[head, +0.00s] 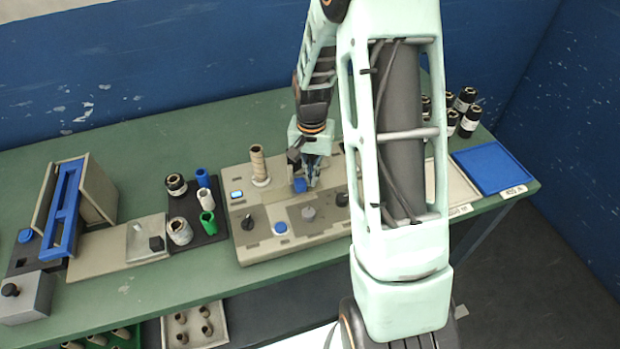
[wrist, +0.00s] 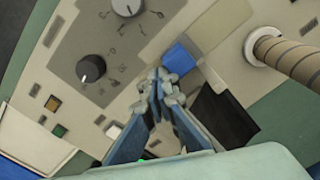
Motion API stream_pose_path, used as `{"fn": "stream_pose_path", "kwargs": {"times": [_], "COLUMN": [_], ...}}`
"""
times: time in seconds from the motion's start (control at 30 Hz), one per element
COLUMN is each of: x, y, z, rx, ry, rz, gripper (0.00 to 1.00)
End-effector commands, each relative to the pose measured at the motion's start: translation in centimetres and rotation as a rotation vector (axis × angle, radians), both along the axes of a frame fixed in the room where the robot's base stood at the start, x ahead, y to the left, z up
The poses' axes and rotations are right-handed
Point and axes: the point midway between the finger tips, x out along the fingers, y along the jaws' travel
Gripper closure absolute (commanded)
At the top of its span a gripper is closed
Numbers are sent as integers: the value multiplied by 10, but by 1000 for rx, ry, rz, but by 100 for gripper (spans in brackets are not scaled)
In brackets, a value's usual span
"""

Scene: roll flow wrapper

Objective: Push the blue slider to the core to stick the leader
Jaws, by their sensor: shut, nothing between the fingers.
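The blue slider (head: 300,185) is a small block on the beige machine panel (head: 262,243), to the right of the core (head: 259,165), a tan ridged tube standing upright. My gripper (head: 313,180) points down at the panel, just right of the slider in the head view. In the wrist view the blue slider (wrist: 179,59) lies just beyond the closed fingertips of my gripper (wrist: 165,88), and the core (wrist: 285,55) stands to the right of it. The fingers are shut and hold nothing. I cannot tell whether the fingertips touch the slider.
A dark tray (head: 212,235) with several rolls lies left of the panel. A blue tray (head: 490,165) and several black rolls (head: 467,98) are at the right. My arm hides the panel's right end.

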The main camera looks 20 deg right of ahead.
Motion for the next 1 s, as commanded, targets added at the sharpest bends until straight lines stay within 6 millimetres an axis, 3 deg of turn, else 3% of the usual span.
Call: {"fn": "stream_pose_path", "kwargs": {"times": [1.0], "x": [0], "y": [60], "z": [0], "rx": [1], "ry": [-1], "rz": [0], "gripper": [100]}}
